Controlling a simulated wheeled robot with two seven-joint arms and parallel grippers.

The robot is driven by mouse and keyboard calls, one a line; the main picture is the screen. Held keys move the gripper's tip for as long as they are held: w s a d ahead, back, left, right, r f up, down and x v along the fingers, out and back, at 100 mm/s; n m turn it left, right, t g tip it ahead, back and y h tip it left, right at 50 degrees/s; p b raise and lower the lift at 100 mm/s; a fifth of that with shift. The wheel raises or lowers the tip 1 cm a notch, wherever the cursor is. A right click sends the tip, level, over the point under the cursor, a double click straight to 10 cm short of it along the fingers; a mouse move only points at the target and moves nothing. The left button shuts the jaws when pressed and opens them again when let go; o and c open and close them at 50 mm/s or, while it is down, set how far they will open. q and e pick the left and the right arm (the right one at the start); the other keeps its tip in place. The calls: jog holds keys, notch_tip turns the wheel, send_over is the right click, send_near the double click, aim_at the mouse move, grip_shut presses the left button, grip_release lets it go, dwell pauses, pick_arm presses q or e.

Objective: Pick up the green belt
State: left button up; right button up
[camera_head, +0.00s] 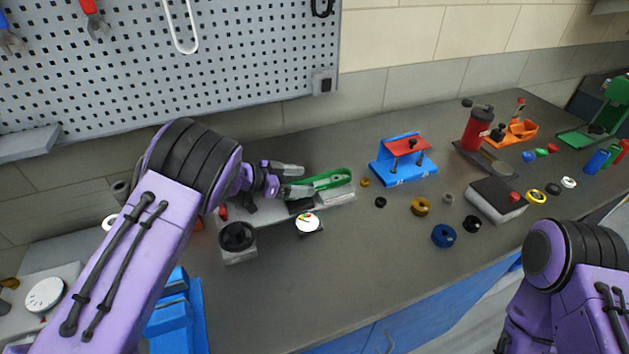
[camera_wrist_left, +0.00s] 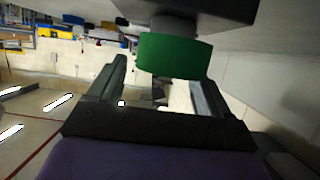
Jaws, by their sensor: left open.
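The green belt (camera_head: 335,178) is a long loop on a light grey block on the bench, in the middle of the head view. In the left wrist view the green belt (camera_wrist_left: 174,55) shows large, curving around a grey round part, beyond and above the gap between my fingers. My left gripper (camera_head: 307,180) is open, with its fingertips by the belt's left end; its jaws (camera_wrist_left: 160,85) look empty in the wrist view. The wrist partly hides the block's left side. My right arm shows at lower right; its gripper is out of view.
A grey block with a black round part (camera_head: 238,240) and a white dial (camera_head: 308,224) stand in front of the belt's block. A blue stand with a red top (camera_head: 404,160) is to the right, with several small rings beyond. The bench's front middle is clear.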

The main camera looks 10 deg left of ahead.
aim_at(311, 181)
pick_arm(q)
jog(key=p+x, duration=0.1)
jog(key=x, duration=0.2)
jog(key=shift+w+r, duration=0.1)
jog(key=shift+w+d+f, duration=0.15)
jog(key=shift+d+f, duration=0.05)
jog(key=shift+d, duration=0.05)
jog(key=c, duration=1.2)
jog(key=shift+o, duration=0.2)
notch_tip(311, 181, up, 9)
jog(key=b, duration=0.3)
jog(key=shift+f+b, duration=1.6)
jog(key=shift+f, duration=2.15)
pick_arm(e)
jog(key=shift+s+f, duration=0.1)
jog(key=shift+f, duration=2.1)
